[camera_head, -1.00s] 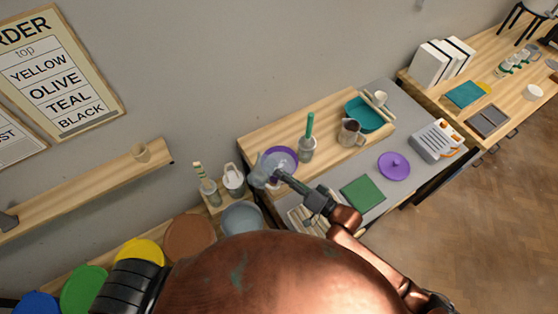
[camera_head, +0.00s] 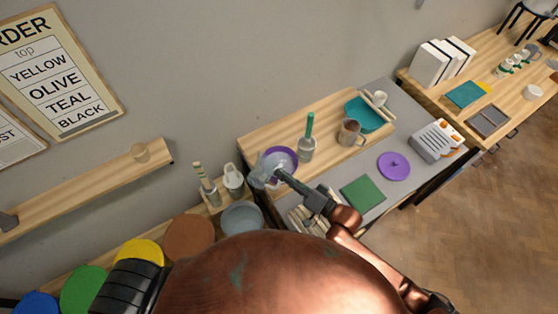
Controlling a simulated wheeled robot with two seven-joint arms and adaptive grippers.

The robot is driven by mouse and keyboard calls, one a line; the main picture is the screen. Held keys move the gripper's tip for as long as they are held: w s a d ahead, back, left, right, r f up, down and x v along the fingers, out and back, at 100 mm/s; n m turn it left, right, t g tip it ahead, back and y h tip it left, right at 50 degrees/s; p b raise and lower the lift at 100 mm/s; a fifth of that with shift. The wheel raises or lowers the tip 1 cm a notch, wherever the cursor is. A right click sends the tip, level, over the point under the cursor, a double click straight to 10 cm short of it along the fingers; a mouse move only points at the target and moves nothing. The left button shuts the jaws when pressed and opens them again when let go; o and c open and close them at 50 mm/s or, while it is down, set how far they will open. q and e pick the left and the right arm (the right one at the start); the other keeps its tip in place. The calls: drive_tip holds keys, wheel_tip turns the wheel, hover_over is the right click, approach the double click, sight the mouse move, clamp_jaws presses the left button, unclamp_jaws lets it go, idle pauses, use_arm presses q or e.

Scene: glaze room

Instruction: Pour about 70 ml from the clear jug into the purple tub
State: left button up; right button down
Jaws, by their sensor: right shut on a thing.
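The clear jug (camera_head: 261,174) is in my right gripper (camera_head: 280,175), which is shut on it. The jug looks tilted and overlaps the left part of the purple tub (camera_head: 294,155) in the head view. The tub stands on the wooden board, partly hidden by the jug and gripper. I cannot make out a stream or the liquid levels. My left gripper is not in view.
Close by are a grey cup with a green handle (camera_head: 307,150), a brown mug (camera_head: 350,132), a teal tray (camera_head: 370,116) and a white-grey bottle (camera_head: 233,180). A purple lid (camera_head: 394,166) and a green mat (camera_head: 363,194) lie on the grey bench.

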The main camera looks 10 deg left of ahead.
sight(267, 178)
drive_tip(key=shift+s+r+n+p, duration=0.1)
drive_tip(key=shift+r+n+p, duration=0.3)
drive_tip(key=shift+n, duration=0.1)
drive_tip(key=shift+s+a+r+n+p, duration=0.25)
drive_tip(key=shift+s+r+n+p, duration=0.2)
drive_tip(key=shift+n+p, duration=0.4)
drive_tip(key=s+f+n, duration=0.1)
drive_tip(key=s+a+f+n, duration=0.1)
drive_tip(key=n, duration=0.1)
drive_tip(key=shift+s+a+f+b, duration=0.1)
drive_tip(key=shift+s+f+b, duration=0.1)
drive_tip(key=shift+f+b, duration=0.15)
drive_tip(key=shift+s+a+f+n+b, duration=0.25)
drive_tip(key=shift+s+f+n+b, duration=0.2)
drive_tip(key=shift+f+n, duration=0.3)
drive_tip(key=shift+s+a+f+n+b, duration=0.2)
drive_tip(key=shift+s+f+n+b, duration=0.25)
drive_tip(key=shift+f+n, duration=0.35)
drive_tip(key=shift+s+a+f+n+b, duration=0.3)
drive_tip(key=shift+s+f+n, duration=0.25)
drive_tip(key=shift+f, duration=0.35)
